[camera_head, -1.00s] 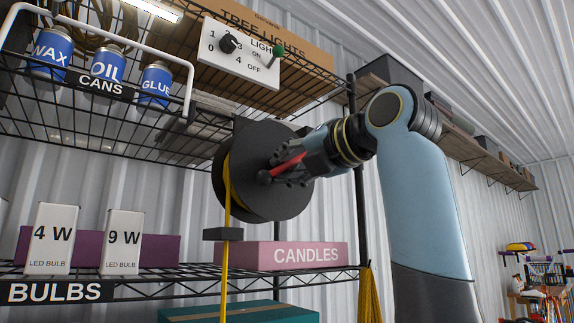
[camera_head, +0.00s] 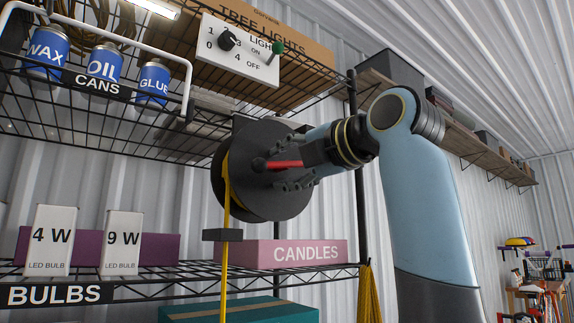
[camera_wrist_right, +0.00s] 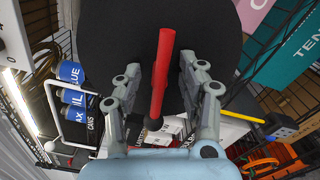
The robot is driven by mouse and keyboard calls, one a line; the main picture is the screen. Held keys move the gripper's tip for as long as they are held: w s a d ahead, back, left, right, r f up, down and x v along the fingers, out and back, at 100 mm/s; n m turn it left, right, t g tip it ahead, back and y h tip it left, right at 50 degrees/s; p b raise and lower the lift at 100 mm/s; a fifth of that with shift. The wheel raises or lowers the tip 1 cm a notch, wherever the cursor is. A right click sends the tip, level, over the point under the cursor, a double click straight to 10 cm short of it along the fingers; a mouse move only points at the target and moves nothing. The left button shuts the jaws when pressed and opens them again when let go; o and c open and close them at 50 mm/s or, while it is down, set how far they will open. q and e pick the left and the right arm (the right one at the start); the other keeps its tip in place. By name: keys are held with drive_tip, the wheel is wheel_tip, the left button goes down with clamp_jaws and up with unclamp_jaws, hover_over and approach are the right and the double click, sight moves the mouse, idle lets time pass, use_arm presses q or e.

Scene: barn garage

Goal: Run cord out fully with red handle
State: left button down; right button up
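The black cord reel (camera_head: 240,190) hangs by the shelf rack, and the yellow cord (camera_head: 225,270) runs down from it through a small black guide (camera_head: 222,235). My right gripper (camera_head: 290,170) is at the handle. In the right wrist view the red handle (camera_wrist_right: 162,75) lies between the two spread fingers (camera_wrist_right: 160,85), with a gap on both sides. The gripper looks open around it. My left gripper is not in view.
A panel with a dial and green-tipped lever (camera_head: 240,50) sits above the reel. Cans (camera_head: 105,62) stand on the wire shelf at upper left. A CANDLES box (camera_head: 340,251) and bulb boxes (camera_head: 52,240) stand on the lower shelf. A shelf post (camera_head: 361,210) stands close behind my right arm.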

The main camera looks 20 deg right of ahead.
drive_tip(key=v, duration=0.7)
drive_tip(key=shift+s, duration=0.2)
